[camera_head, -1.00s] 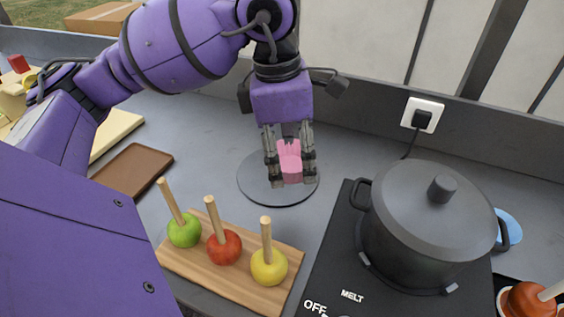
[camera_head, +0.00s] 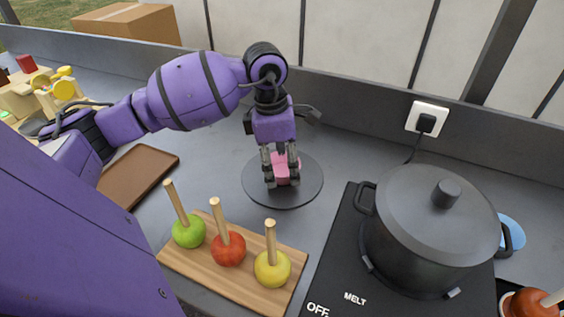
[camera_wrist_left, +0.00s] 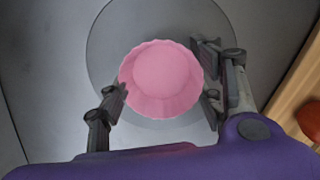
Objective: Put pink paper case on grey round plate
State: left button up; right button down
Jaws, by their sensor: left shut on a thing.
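The pink paper case (camera_head: 283,169) is between the fingers of my left gripper (camera_head: 282,180), which is shut on it. In the left wrist view the case (camera_wrist_left: 161,78) shows as a fluted round cup, with the gripper's fingers (camera_wrist_left: 163,100) at its left and right sides. The grey round plate (camera_head: 308,190) lies flat on the counter under the gripper, and it also shows in the left wrist view (camera_wrist_left: 110,40). The case is over the plate, low down; I cannot tell whether it touches it. My right gripper is not in view.
A wooden board (camera_head: 215,272) with green, red and yellow apples on sticks is in front of the plate. A lidded dark pot (camera_head: 430,235) stands on a black hotplate (camera_head: 335,270) at the right. A brown tray (camera_head: 138,178) lies at the left.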

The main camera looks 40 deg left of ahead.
aim_at(276, 173)
pick_arm(q)
jog(key=shift+f, duration=0.15)
jog(key=o, duration=0.8)
jog(key=shift+o, duration=0.2)
notch_tip(276, 173, up, 12)
jog(key=a, duration=0.1)
jog(key=shift+s+r, duration=0.2)
jog(key=shift+s, duration=0.25)
jog(key=shift+a, duration=0.1)
